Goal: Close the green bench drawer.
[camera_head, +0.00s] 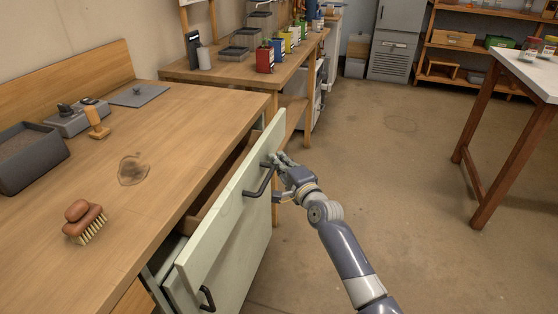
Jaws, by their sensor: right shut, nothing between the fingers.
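The green bench drawer (222,222) is pulled partly out from under the wooden bench, and its brown inside shows behind the pale green front. A dark bar handle (262,181) sits on its front. My right gripper (277,163) is shut and empty at the outer face of the drawer front, by the far end of the handle. I cannot tell whether the fingers touch the front or the handle. My left gripper is not in view.
The bench top (165,120) holds a scrub brush (84,220), a grey tray (28,158) and a wooden-handled tool (96,122). Another dark handle (207,298) shows lower down. A white-topped table (530,72) stands at the right. The floor between is clear.

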